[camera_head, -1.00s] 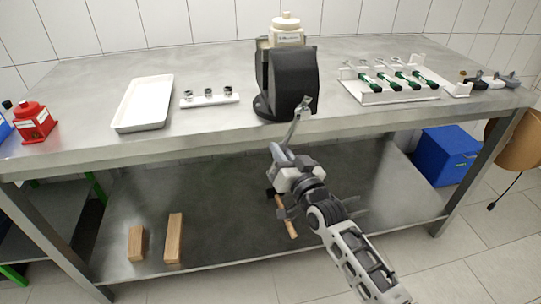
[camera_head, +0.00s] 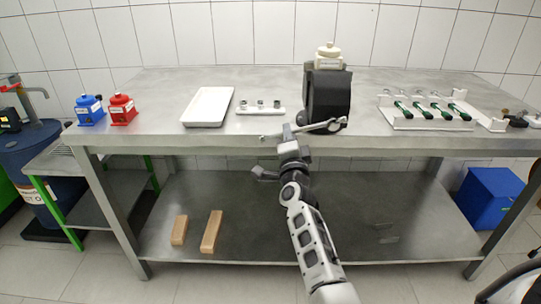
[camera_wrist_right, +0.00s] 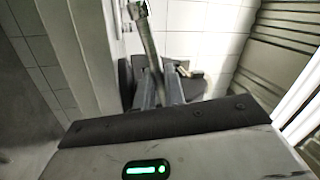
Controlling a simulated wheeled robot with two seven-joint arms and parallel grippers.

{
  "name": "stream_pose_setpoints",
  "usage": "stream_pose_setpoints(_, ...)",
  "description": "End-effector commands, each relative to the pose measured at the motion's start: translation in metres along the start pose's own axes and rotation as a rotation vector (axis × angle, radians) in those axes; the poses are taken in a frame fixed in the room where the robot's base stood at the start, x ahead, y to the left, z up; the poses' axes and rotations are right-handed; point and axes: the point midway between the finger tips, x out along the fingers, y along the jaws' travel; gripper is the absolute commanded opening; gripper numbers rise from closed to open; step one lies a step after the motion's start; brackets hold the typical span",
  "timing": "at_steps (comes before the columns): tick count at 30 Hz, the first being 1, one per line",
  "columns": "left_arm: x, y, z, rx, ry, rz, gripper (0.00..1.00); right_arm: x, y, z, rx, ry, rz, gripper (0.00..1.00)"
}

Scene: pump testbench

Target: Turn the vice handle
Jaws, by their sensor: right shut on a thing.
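The black vice (camera_head: 328,98) stands at the front edge of the steel workbench, with a cream container on top. Its grey metal handle (camera_head: 320,126) lies nearly level across the vice's front, at the bench edge. My right gripper (camera_head: 287,133) is shut on the handle, left of the vice. In the right wrist view, the handle (camera_wrist_right: 147,38) runs down between the two fingers (camera_wrist_right: 163,92), and the dark vice shows behind. The fingertips are small in the head view. My left gripper is in no view.
On the bench (camera_head: 160,130) are a white tray (camera_head: 207,106), a small rack (camera_head: 262,109), red (camera_head: 122,110) and blue (camera_head: 89,111) bottles, and a green-handled tool rack (camera_head: 428,112). Wooden blocks (camera_head: 211,232) and a blue box (camera_head: 491,197) are below. The bench's front edge lies close to my right gripper.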

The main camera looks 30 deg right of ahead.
Motion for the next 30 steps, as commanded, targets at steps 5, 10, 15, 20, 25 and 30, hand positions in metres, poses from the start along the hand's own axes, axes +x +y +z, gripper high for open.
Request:
stream_pose_setpoints(5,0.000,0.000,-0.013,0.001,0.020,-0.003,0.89,0.008,-0.009,-0.009,0.112,0.049,0.005,0.00)
stream_pose_setpoints(10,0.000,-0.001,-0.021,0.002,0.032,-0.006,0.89,0.011,-0.017,-0.012,0.180,0.072,0.003,0.00)
stream_pose_setpoints(15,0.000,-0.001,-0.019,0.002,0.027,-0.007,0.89,0.013,-0.021,-0.012,0.216,0.081,0.001,0.00)
stream_pose_setpoints(20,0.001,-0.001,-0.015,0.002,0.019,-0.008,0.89,0.014,-0.023,-0.013,0.227,0.085,-0.001,0.00)
stream_pose_setpoints(25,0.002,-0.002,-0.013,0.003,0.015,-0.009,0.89,0.014,-0.023,-0.014,0.227,0.087,-0.003,0.00)
stream_pose_setpoints(30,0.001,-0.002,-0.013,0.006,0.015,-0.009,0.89,0.015,-0.024,-0.014,0.225,0.087,-0.004,0.14)
